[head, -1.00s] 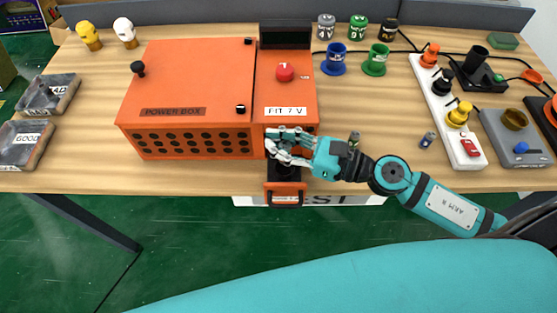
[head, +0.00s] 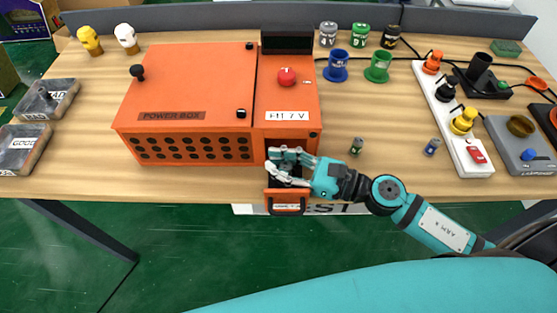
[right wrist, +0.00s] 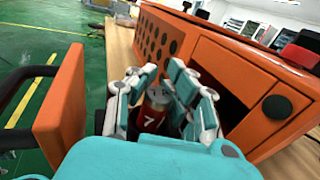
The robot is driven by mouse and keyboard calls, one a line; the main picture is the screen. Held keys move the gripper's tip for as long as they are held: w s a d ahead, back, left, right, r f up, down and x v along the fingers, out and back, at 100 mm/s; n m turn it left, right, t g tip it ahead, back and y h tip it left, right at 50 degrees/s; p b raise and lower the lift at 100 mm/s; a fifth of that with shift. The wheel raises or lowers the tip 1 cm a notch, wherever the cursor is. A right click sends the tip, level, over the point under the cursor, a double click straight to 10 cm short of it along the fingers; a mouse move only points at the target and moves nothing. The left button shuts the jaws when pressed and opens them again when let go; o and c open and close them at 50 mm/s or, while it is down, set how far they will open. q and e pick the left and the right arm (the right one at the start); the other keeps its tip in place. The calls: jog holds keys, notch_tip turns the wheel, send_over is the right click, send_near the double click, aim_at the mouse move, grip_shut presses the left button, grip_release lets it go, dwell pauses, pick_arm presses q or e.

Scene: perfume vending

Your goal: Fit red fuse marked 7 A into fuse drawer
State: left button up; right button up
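The orange power box (head: 185,95) stands on the table. Its fuse drawer (head: 287,202) is pulled out at the front right, below a label reading like "FIT 7". My right gripper (head: 290,163) is over the open drawer, between its front panel and the box, hiding most of the inside. In the right wrist view, its fingers (right wrist: 155,97) close around the red fuse (right wrist: 152,118), which shows a white 7 and a silvery cap. Whether the fuse touches the drawer floor is hidden. The drawer front (right wrist: 62,110) is at the left there. My left gripper is not in view.
A white power strip (head: 448,118) and a grey device (head: 520,142) are farther right. Several canisters and spools are behind. Dark trays lie at the left.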

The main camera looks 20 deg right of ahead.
jog(key=shift+o, duration=1.4)
jog(key=shift+r, duration=0.1)
jog(key=shift+r+p, duration=0.55)
jog(key=shift+p, duration=0.05)
jog(key=s+d+b, duration=0.1)
jog(key=s+d+f+b, duration=0.1)
jog(key=shift+d+f+b, duration=0.1)
jog(key=shift+d+b, duration=0.1)
jog(key=shift+b, duration=0.15)
jog(key=b+v, duration=0.2)
jog(key=v, duration=0.7)
jog(key=shift+r+b, duration=0.3)
jog(key=shift+r, duration=0.05)
